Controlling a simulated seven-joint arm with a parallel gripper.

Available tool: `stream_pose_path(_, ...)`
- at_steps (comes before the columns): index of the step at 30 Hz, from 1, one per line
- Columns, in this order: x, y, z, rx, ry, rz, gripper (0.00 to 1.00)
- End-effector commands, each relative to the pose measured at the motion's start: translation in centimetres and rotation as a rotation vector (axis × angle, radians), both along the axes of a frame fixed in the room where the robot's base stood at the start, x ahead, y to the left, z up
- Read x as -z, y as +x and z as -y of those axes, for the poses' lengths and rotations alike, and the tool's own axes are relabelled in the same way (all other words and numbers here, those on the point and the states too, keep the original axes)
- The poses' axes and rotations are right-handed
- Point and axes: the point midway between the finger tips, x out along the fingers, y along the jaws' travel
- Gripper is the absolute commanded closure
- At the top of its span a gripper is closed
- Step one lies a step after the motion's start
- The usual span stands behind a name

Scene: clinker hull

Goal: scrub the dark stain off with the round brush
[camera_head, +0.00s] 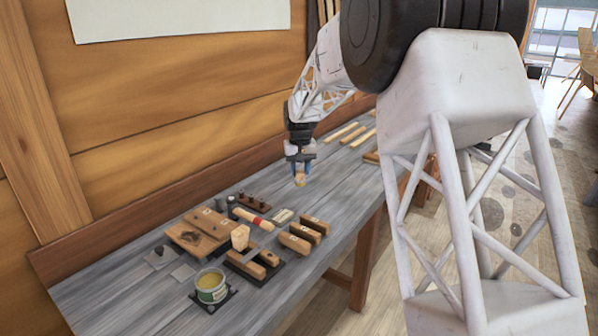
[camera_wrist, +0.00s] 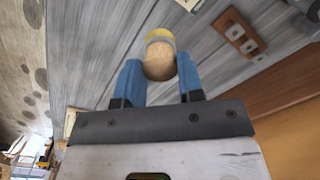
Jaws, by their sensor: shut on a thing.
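My gripper (camera_head: 300,158) is above the grey plank bench, beyond the row of tools. It is shut on a small round wooden piece with a yellow end, which looks like the round brush (camera_head: 300,180). In the wrist view the brush (camera_wrist: 159,60) sits between the two blue fingers, its yellow end pointing away from the gripper. The brush looks clear of the bench, though the gap is hard to judge. A dark stain (camera_head: 187,238) lies on a flat wooden board (camera_head: 212,222) at the left of the bench, well away from my gripper.
An open tin (camera_head: 211,287) with yellow contents stands at the near left. Several wooden blocks (camera_head: 293,242) and a red-banded handle (camera_head: 254,217) lie near the board. A peg rack (camera_head: 254,202) stands behind them. Wooden strips (camera_head: 341,132) lie farther back. A wooden wall borders the bench.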

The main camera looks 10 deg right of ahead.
Motion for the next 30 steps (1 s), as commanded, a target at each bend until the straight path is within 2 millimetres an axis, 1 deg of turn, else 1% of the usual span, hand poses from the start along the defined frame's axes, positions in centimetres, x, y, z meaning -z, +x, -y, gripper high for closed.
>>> stream_pose_path(1,0.0,-0.3,-1.0,-0.003,0.000,0.000,0.86)
stream_pose_path(5,0.0,-1.1,-3.9,-0.004,0.000,0.000,0.86)
stream_pose_path(8,-0.1,-1.9,-6.5,-0.004,0.000,0.000,0.86)
stream_pose_path(14,-0.1,-3.9,-11.9,-0.005,0.000,-0.001,0.86)
stream_pose_path(18,-0.2,-5.5,-15.5,-0.005,0.000,0.000,0.86)
stream_pose_path(23,-0.2,-7.6,-19.5,-0.005,0.000,0.000,0.86)
stream_pose_path(30,-0.2,-11.1,-25.1,-0.004,0.000,0.001,0.86)
